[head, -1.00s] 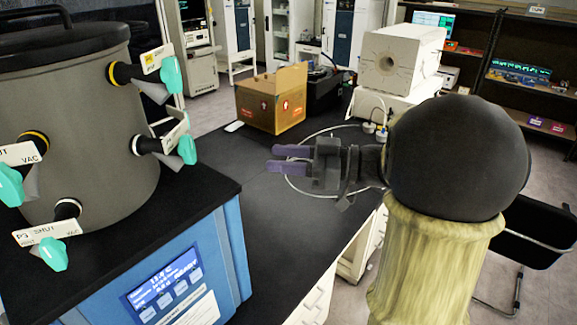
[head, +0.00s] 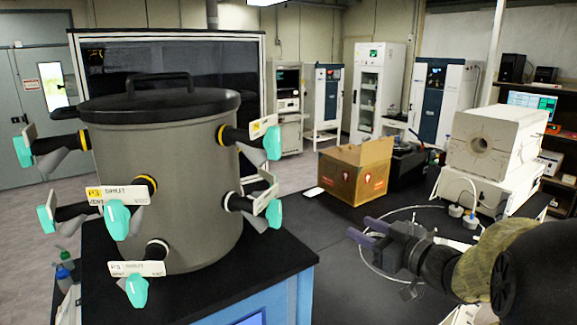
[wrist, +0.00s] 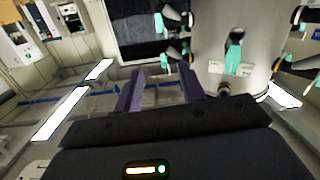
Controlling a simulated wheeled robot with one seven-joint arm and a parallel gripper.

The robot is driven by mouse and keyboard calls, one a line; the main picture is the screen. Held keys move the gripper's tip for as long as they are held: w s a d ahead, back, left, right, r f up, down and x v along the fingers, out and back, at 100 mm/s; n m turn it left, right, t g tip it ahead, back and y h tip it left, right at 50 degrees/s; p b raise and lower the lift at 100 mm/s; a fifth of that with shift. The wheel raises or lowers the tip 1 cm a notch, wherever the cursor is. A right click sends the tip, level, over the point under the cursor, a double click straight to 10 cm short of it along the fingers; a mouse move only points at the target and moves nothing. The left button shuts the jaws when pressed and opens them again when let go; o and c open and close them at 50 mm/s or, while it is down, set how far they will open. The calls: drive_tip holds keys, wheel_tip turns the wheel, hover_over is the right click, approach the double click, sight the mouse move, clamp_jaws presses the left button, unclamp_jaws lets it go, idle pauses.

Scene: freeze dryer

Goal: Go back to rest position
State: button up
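My gripper (head: 366,230) is at the lower right of the head view, above the black bench and to the right of the freeze dryer. Its two purple fingers point left and stand apart with nothing between them. In the wrist view my gripper (wrist: 160,88) also shows open and empty. The freeze dryer's grey drum (head: 170,190) with its black lid (head: 160,105) stands on a black-topped blue cabinet (head: 275,302). Several valves with turquoise handles (head: 117,220) and white tags ring the drum. The drum also shows at the right of the wrist view (wrist: 255,35).
An open cardboard box (head: 352,175) stands on the bench (head: 330,222) behind my gripper. A white block-shaped furnace (head: 497,140) is at the right. A thin pale tube (head: 400,209) curves over the bench. White cabinets (head: 378,85) line the back.

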drive_tip(key=s+d+f+m+g+h+b, duration=0.1)
drive_tip(key=s+d+f+m+g+h, duration=0.15)
drive_tip(key=f+m+h, duration=0.7)
drive_tip(key=s+a+f+n+g+b, duration=0.1)
drive_tip(key=s+a+f+g, duration=0.3)
drive_tip(key=s+f+g, duration=0.5)
drive_tip(key=s+f, duration=0.6)
drive_tip(key=shift+s+a+f+h, duration=0.15)
drive_tip(key=shift+s+h, duration=0.15)
drive_tip(key=shift+h, duration=0.05)
drive_tip(key=shift+w+a, duration=0.1)
